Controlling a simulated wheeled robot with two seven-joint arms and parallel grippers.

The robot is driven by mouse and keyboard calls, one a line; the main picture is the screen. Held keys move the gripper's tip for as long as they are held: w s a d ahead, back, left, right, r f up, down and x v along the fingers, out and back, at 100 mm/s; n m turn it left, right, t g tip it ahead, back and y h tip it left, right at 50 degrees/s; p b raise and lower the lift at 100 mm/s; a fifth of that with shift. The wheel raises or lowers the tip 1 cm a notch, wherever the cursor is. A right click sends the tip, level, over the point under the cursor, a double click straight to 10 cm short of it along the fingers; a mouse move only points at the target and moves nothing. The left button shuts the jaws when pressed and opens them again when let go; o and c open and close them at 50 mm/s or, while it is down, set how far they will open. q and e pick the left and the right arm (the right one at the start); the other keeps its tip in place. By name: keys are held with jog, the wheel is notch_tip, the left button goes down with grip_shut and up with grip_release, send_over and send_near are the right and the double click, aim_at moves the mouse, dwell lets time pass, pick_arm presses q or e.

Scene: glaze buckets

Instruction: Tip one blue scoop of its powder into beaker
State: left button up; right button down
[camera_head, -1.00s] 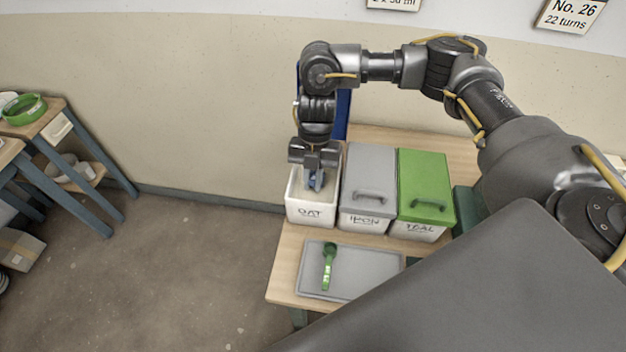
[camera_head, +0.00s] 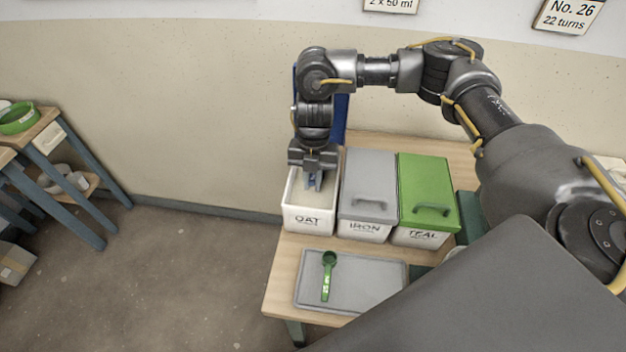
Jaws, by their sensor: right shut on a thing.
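My right gripper (camera_head: 314,172) points down into the open white bucket marked OAT (camera_head: 309,221). It is shut on a small blue thing, seemingly the handle of the blue scoop (camera_head: 313,182). The scoop's bowl is hidden inside the bucket, so I cannot tell how much powder it holds. A blue lid (camera_head: 342,117) stands upright behind the OAT bucket, partly covered by my arm. No beaker can be made out. My left gripper is not in view.
Buckets marked IRON, with a grey lid (camera_head: 370,178), and TEAL, with a green lid (camera_head: 427,180), stand closed to the right. A green scoop (camera_head: 328,275) lies on a grey tray (camera_head: 364,284) in front. Another table (camera_head: 43,138) with green and white dishes stands far left.

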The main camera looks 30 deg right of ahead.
jog(key=shift+s+a+r+t+p, duration=0.15)
jog(key=shift+s+r+t+p, duration=0.05)
jog(key=shift+r+p, duration=0.3)
jog(key=shift+s+a+r+t+p, duration=0.15)
jog(key=shift+s+r+t+p, duration=0.05)
jog(key=shift+r+p, duration=0.25)
jog(key=s+a+r+t+h+p, duration=0.3)
jog(key=r+p, duration=0.3)
jog(key=p, duration=1)
jog(key=shift+s+r+t+h, duration=0.15)
jog(key=shift+s+t+h, duration=0.25)
jog(key=shift+s+t, duration=0.3)
jog(key=shift+w, duration=0.1)
notch_tip(320, 180, up, 10)
jog(key=d+m+g+y+b, duration=0.2)
jog(key=m+g+b, duration=0.6)
jog(key=m, duration=2)
jog(key=s+b, duration=0.1)
jog(key=b, duration=0.5)
jog(key=shift+m+y, duration=0.3)
